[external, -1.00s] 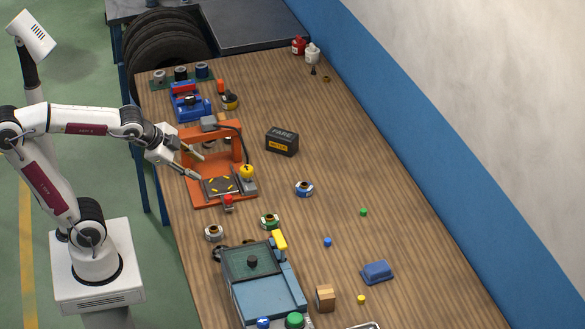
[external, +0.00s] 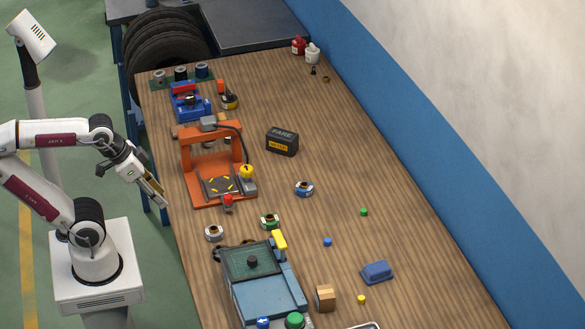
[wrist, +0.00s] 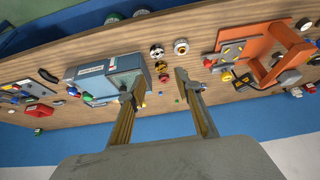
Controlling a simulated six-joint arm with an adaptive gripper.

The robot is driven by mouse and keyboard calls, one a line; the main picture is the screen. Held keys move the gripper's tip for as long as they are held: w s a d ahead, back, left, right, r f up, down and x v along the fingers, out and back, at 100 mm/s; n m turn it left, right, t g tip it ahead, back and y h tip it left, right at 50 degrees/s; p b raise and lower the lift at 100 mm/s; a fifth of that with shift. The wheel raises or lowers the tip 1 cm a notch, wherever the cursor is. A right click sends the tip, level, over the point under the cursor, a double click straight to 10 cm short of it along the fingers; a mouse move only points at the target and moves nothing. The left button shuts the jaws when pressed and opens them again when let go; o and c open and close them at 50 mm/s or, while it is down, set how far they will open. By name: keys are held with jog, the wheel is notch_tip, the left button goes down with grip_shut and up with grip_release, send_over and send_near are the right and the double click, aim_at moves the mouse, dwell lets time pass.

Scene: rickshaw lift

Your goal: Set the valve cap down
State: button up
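Small coloured pieces that look like valve caps lie apart on the right half of the table: a green one (external: 363,212), a blue one (external: 327,242) and a yellow one (external: 361,299). I cannot tell which is the task's valve cap. My gripper (external: 160,196) hangs by the table's left edge, left of the orange press. In the wrist view its two fingers (wrist: 157,85) are spread apart, with nothing held between them. It touches nothing on the table.
The orange press (external: 190,165) has yellow pieces on its plate. A blue-grey rickshaw model (external: 262,285) stands at the front. Ringed parts in white (external: 214,233), green (external: 269,221) and blue (external: 304,189) lie between. A black fare meter (external: 282,142) stands behind. The right middle is mostly clear.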

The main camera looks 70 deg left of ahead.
jog(key=shift+w, duration=0.1)
jog(key=m+g+h, duration=0.1)
jog(key=m+g, duration=0.1)
jog(key=m, duration=0.3)
send_over(328, 242)
jog(key=s+a, duration=0.1)
jog(key=s, duration=0.2)
notch_tip(328, 242, down, 16)
jog(key=shift+w+f, duration=0.15)
jog(key=shift+w, duration=0.05)
jog(key=shift+f, duration=0.1)
jog(key=shift+x, duration=1.2)
